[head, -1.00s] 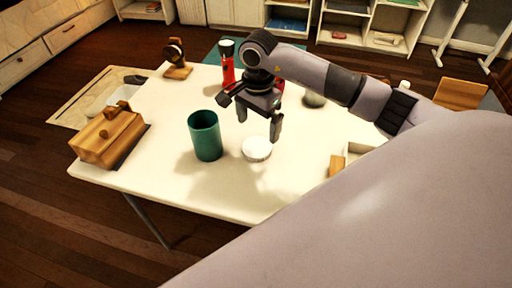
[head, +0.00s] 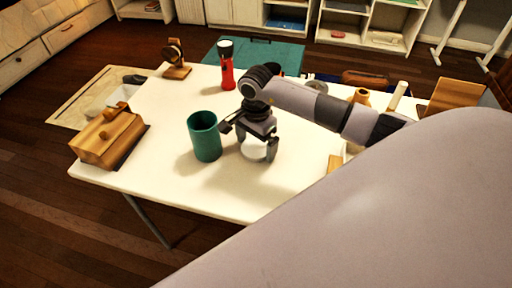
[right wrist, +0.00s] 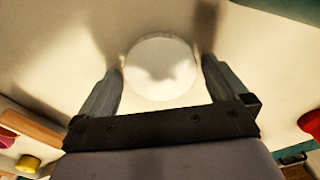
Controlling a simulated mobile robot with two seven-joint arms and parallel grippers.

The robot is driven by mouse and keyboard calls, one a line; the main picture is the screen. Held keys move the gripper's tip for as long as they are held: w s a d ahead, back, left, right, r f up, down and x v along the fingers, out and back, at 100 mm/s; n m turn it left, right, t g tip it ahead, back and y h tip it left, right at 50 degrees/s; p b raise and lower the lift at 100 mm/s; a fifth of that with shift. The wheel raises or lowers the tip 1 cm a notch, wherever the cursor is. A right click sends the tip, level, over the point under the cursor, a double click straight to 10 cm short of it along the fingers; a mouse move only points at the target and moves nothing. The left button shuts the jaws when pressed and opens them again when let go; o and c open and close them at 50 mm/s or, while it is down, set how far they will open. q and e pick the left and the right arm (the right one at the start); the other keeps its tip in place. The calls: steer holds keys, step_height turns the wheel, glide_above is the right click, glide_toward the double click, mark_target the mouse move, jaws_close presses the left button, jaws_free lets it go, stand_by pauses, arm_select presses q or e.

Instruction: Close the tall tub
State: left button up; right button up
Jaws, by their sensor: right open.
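The tall tub is a teal cylinder (head: 205,137), upright and open at the top, on the white table. A round white lid (head: 254,149) lies flat on the table just right of the tub. My right gripper (head: 256,150) is open and lowered over the lid, with a finger on either side of it. In the right wrist view the lid (right wrist: 161,68) sits between the two fingertips, with a gap at each side. The gripper partly hides the lid in the head view. My left gripper is not in view.
A wooden box (head: 107,138) stands at the table's left edge. A red bottle (head: 227,74) and a wooden stand (head: 177,71) are at the back. A small wooden block (head: 335,162) lies to the right. The table's front left is clear.

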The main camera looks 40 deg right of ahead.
mark_target(256, 147)
stand_by(0.3)
steer(key=c, duration=0.9)
steer(key=shift+r, duration=0.1)
steer(key=shift+c, duration=0.2)
step_height(256, 147, up, 20)
